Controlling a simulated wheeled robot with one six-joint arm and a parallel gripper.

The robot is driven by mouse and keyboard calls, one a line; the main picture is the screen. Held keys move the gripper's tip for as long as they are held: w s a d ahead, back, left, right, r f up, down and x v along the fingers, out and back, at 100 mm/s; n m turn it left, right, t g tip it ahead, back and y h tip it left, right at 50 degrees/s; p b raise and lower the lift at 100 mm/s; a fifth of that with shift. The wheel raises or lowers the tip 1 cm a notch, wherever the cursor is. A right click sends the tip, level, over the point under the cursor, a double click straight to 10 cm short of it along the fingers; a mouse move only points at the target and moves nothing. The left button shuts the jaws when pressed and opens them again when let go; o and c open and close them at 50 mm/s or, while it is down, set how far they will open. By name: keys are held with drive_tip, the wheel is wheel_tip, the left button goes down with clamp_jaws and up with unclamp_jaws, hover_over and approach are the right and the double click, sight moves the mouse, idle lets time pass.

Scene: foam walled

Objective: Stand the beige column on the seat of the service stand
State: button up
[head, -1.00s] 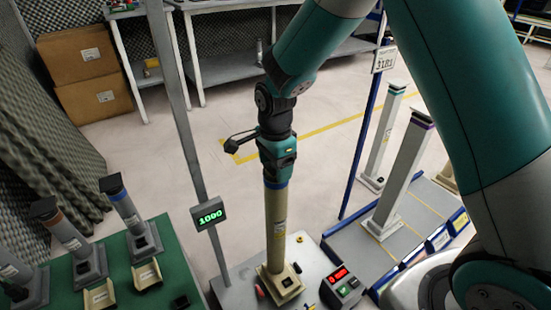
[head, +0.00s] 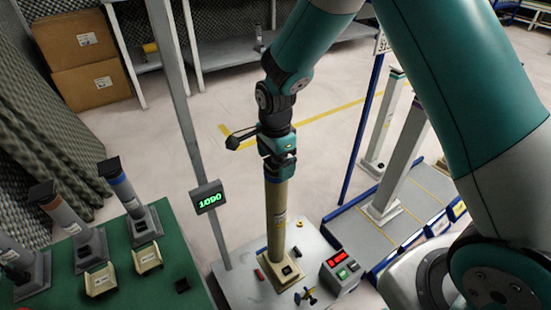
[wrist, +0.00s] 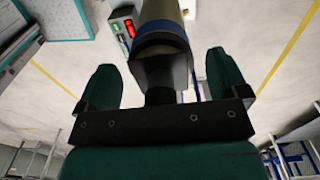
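The beige column (head: 277,215), with a blue band near its top, stands about upright. Its square beige foot (head: 270,272) is on the light grey top of the service stand (head: 235,285). Whether the foot sits flat in the seat is too small to tell. My gripper (head: 279,165) is at the column's top end. In the wrist view, the dark cap and blue band of the column (wrist: 163,45) lie between the two fingers of my gripper (wrist: 162,80). A gap shows on each side, so the fingers are open around it, apart from it.
A control box with a red display (head: 341,268) stands right of the column, and a brass valve (head: 306,295) lies in front. A grey post carries a green "1090" display (head: 208,197). Grey columns stand on a green table (head: 180,265) at left and a blue-edged rack (head: 400,235) at right.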

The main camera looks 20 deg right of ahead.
drive_tip(key=shift+r, duration=0.1)
wheel_tip(320, 180, up, 12)
drive_tip(key=p, duration=0.3)
drive_tip(key=s+a+r+n+y, duration=0.2)
drive_tip(key=s+r+n, duration=0.4)
drive_tip(key=s+n, duration=0.5)
drive_tip(key=s+a+r+n+y, duration=0.2)
drive_tip(key=s+r+n, duration=0.4)
drive_tip(key=s+n, duration=0.6)
drive_tip(key=shift+s+a, duration=0.3)
drive_tip(key=shift+s, duration=0.75)
drive_tip(key=shift+c, duration=0.4)
